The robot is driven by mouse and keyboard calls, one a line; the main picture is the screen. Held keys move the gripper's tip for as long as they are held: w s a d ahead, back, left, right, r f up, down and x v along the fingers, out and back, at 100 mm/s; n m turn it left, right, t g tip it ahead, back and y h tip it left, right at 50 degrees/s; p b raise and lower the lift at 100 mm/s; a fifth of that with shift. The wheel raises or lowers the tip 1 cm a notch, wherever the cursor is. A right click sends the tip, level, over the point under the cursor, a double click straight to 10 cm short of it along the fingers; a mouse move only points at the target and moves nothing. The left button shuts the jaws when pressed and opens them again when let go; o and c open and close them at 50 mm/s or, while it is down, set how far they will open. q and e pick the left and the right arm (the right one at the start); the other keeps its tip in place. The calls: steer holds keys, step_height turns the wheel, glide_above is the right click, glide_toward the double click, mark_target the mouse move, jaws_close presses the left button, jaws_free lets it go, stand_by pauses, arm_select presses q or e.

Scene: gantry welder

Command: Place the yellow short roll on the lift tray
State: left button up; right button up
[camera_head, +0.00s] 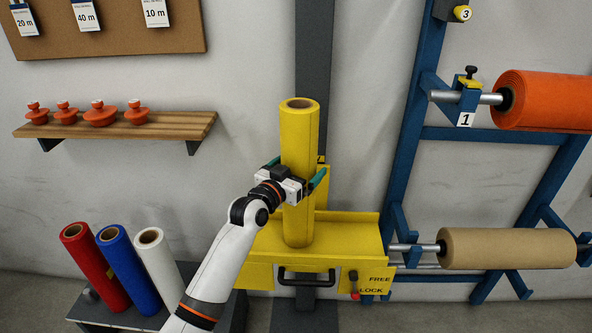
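The yellow short roll (299,130) stands upright over the yellow lift tray (350,233), with its brown core showing at the top. Its lower end is over the middle of the tray; I cannot tell whether it touches the tray surface. My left gripper (296,172) comes in from the lower left. Its teal fingers lie on both sides of the roll at about mid height and appear shut on it. The gripper body hides part of the roll's front. My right gripper is not in view.
Red (95,267), blue (129,270) and white rolls (163,268) lean in a dark stand at lower left. A blue rack at right holds an orange roll (545,101) and a tan roll (507,248). A wooden shelf (180,125) carries several orange parts. The tray has a dark handle (306,281).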

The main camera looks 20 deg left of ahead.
arm_select(q)
steer(key=v, duration=1.2)
steer(key=s+d+f+g+y, duration=0.1)
steer(key=s+f+g, duration=0.25)
steer(key=f, duration=1.05)
steer(key=s+f+n+g+y, duration=0.15)
steer(key=s+f, duration=0.35)
steer(key=f, duration=0.9)
steer(key=s+d+f+m+g, duration=0.1)
steer(key=s+f+g, duration=0.3)
steer(key=f, duration=1)
steer(key=s+f+g, duration=0.2)
steer(key=s+f, duration=0.5)
steer(key=s, duration=0.5)
steer(key=s+a+f+g+y, duration=0.1)
steer(key=s+f+g, duration=0.2)
steer(key=s+f, duration=0.4)
steer(key=s+f+g, duration=0.2)
steer(key=s+f, duration=0.5)
steer(key=s, duration=1)
steer(key=shift+a+f+g, duration=0.15)
steer(key=shift+g, duration=0.15)
steer(key=shift+s+y, duration=0.15)
steer(key=shift+y, duration=0.1)
step_height(320, 180, up, 3)
steer(key=shift+f+p, duration=0.1)
steer(key=shift+p, duration=1.1)
